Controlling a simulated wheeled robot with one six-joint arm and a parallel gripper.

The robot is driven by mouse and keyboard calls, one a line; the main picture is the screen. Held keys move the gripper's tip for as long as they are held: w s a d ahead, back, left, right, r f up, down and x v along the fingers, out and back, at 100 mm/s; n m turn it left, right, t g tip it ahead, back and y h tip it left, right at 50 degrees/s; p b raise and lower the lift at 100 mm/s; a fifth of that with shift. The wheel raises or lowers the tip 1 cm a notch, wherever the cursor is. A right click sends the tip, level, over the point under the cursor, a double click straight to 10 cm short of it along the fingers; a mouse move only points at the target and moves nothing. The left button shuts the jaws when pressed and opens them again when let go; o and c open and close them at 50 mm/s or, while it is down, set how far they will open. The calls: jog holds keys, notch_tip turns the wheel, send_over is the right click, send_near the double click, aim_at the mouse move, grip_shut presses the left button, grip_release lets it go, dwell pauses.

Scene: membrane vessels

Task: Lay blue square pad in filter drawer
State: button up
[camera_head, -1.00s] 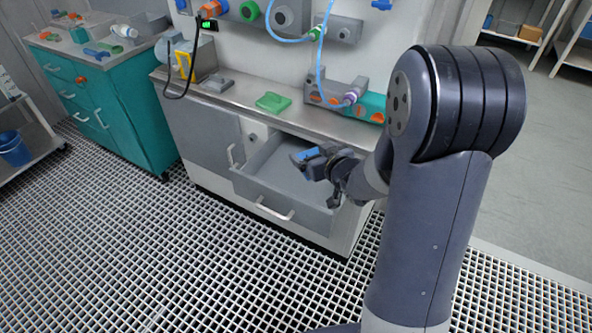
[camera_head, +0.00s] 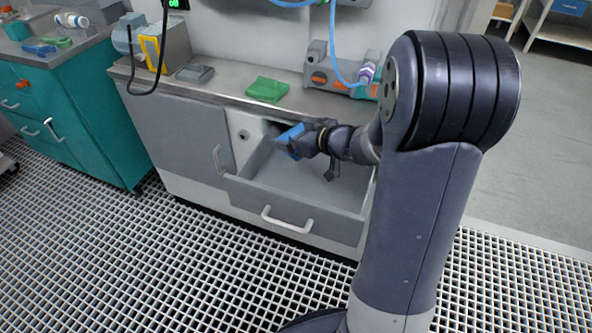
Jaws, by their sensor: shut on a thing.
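The blue square pad (camera_head: 289,136) is held at the end of my arm, tilted, over the back left part of the open drawer. My gripper (camera_head: 300,143) is shut on the pad. The filter drawer (camera_head: 290,223) is a grey drawer pulled out of the cabinet, with a white handle on its front. The part of its floor that I can see is bare. My arm and gripper hide part of the drawer's back and right side. I cannot tell how far above the drawer floor the pad is.
A green pad (camera_head: 267,89) lies on the steel counter (camera_head: 225,92) above the drawer. A grey block (camera_head: 195,73) lies to its left, and a grey fitting with orange ports (camera_head: 335,79) stands to its right. A teal cabinet (camera_head: 90,118) stands at the left. The grating floor in front is clear.

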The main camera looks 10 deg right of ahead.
notch_tip(320, 180, down, 11)
jog(key=b, duration=0.4)
jog(key=shift+r, duration=0.2)
jog(key=shift+f, duration=0.65)
jog(key=o, duration=0.7)
jog(key=shift+r, duration=0.1)
jog(key=shift+r, duration=0.25)
jog(key=p+v, duration=0.1)
jog(key=v, duration=0.2)
jog(key=p+v, duration=0.1)
jog(key=v, duration=0.2)
jog(key=shift+d+r, duration=0.1)
jog(key=shift+r, duration=0.3)
jog(key=shift+s+d+r, duration=0.15)
jog(key=shift+s+d, duration=0.1)
jog(key=shift+s, duration=0.35)
